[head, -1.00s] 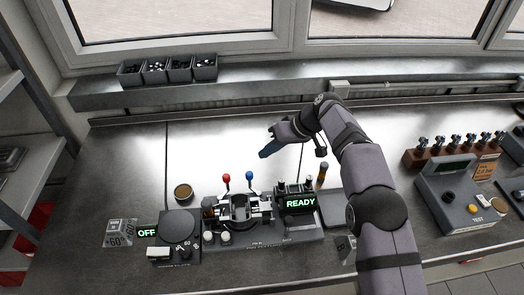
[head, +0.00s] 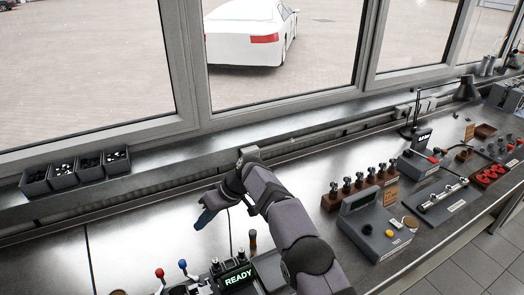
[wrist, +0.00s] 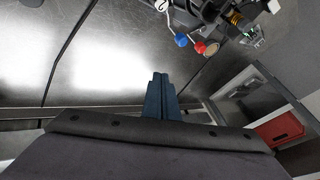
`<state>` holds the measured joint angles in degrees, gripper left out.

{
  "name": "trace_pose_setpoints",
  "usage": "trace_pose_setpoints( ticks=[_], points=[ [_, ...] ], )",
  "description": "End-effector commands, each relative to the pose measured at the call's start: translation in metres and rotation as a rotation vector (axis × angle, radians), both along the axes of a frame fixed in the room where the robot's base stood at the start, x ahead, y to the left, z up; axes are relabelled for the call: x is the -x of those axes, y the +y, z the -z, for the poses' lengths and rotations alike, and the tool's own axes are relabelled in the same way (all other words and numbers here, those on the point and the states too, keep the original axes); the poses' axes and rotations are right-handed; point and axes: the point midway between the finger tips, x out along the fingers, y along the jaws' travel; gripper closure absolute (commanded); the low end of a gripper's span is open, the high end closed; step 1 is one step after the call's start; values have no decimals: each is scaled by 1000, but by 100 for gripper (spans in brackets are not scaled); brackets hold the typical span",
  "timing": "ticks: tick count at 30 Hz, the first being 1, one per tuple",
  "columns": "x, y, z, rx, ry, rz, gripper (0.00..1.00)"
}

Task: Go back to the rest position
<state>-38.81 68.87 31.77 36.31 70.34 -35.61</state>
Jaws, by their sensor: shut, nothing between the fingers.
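My gripper (head: 203,219) hangs above the back of the metal bench in the head view, left of my forearm. Its blue fingers also show in the wrist view (wrist: 160,88), pressed together with nothing between them. It is apart from the fixture with the red-tipped lever (head: 160,273) and the blue-tipped lever (head: 183,264). The levers also show at the top of the wrist view. The display (head: 238,279) by the fixture reads READY. The fixture's lower part is cut off by the head view's bottom edge.
Small dark bins (head: 76,170) stand on the window ledge at left. To my arm's right are a wooden rack (head: 347,200) of injector-like parts, a grey tester (head: 375,228) and a tray (head: 441,199). The bench's back left is clear.

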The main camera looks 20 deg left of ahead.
Motion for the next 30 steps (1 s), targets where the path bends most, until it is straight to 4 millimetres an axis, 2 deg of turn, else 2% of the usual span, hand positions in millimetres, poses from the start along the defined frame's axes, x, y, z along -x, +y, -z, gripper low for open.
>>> trace_pose_setpoints(
  ticks=[5, 8, 12, 17, 23, 26, 30],
  points=[
    [-14, -21, -2, 31, 3, 56, 100],
    [-27, -47, -4, 69, 9, 121, 100],
    [-44, -102, -7, 143, 21, 245, 100],
    [-50, -176, -10, 234, 34, 400, 100],
    [-33, -271, -8, 343, 54, 582, 100],
    [-14, -317, -6, 393, 65, 666, 100],
    [22, -376, 1, 462, 79, 779, 100]
  ],
)
